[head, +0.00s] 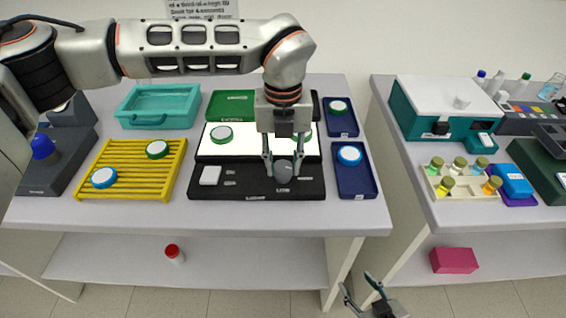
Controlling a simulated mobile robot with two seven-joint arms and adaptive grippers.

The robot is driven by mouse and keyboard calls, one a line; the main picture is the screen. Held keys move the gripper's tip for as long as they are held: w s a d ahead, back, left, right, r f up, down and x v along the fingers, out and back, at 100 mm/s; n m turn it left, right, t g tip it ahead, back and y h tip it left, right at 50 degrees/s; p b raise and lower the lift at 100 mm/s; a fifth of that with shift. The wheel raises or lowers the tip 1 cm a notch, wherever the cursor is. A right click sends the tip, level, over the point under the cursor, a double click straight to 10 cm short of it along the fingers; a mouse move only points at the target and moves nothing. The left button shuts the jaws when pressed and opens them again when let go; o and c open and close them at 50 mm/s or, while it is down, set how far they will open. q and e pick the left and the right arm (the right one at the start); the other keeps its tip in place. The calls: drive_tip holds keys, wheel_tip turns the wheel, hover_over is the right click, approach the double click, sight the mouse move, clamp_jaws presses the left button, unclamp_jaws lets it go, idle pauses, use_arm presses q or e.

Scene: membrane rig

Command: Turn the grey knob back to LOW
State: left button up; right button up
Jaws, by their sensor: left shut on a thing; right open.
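The grey knob (284,171) sits on the right part of the black control panel (240,190), at the front of the lit white plate. My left gripper (283,170) comes down from above and is shut on the knob, one finger on each side. Small white lettering shows around the knob, too small to read surely. The knob's pointer direction cannot be made out. My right gripper (360,290) is open and empty, low in front of the gap between the tables.
A white block (210,175) is on the panel's left. Green-rimmed discs lie on the lit plate (240,148). A yellow rack (128,182) with two discs stands left; blue trays (354,187) with discs stand right. A teal tray (158,120) is behind. A second table (470,212) stands right.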

sight(283, 166)
use_arm(q)
drive_tip(key=m, duration=0.6)
drive_tip(key=shift+m, duration=0.3)
drive_tip(key=m, duration=0.6)
drive_tip(key=shift+m+p, duration=0.3)
drive_tip(key=shift+m, duration=0.1)
drive_tip(key=o, duration=1.1)
wheel_tip(283, 166, up, 12)
drive_tip(key=shift+r, duration=0.1)
drive_tip(key=shift+s, duration=0.1)
